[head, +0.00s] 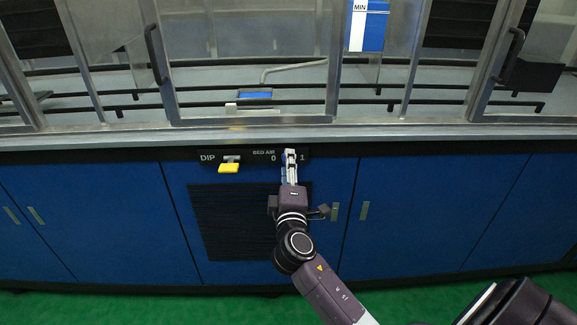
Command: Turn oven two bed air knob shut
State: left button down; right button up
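A black label strip (218,157) under the counter edge reads DIP, BED AIR, 0 and 1. My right gripper (289,155) reaches up to this strip, between the 0 and the 1 of the BED AIR marking. The gripper covers the place where the bed air knob would be, so I cannot make out the knob or its angle. The fingertips look close together, but whether they are shut on the knob is too small to tell. A yellow handle (229,168) sits beside the DIP label, left of the gripper. My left gripper is not in view.
Blue cabinet doors (108,220) with small handles run below the counter. A dark vent grille (225,220) lies behind my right arm. Above are framed glass panels with black handles (155,53) and a blue MIN gauge (368,28). The green floor (120,308) in front is clear.

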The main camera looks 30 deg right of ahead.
jog(key=shift+r, duration=0.1)
jog(key=v, duration=1.2)
